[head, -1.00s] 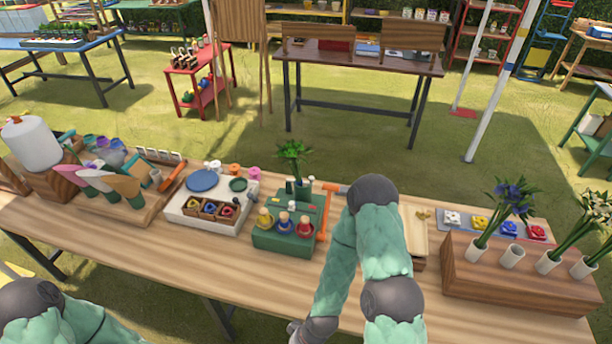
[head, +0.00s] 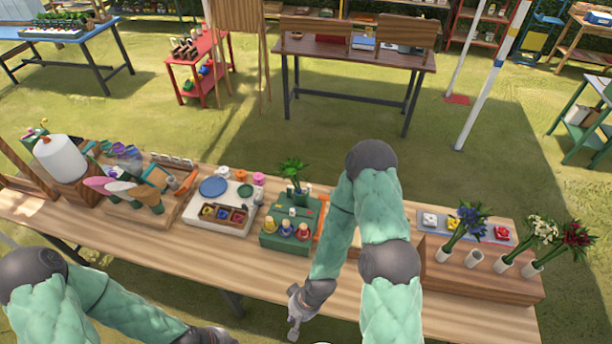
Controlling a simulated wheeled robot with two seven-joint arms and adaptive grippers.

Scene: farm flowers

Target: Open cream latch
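I cannot make out a cream latch for sure. A cream box (head: 203,218) with a blue disc, a green disc and a dark divided tray stands left of the table's middle. A green box (head: 270,238) with several round-topped pegs stands right of it. My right gripper (head: 294,318) hangs over the table's front edge, apart from both boxes; its fingers are too small to read. My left gripper (head: 222,338) is at the bottom edge, partly cut off. My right arm hides part of the table right of the green box.
The wooden table (head: 150,258) has a clear front strip. A brown block (head: 490,278) with flowers in white tubes stands at the right. A grey tray (head: 427,216) lies behind it. A white cylinder (head: 62,157) and wooden racks stand at the left.

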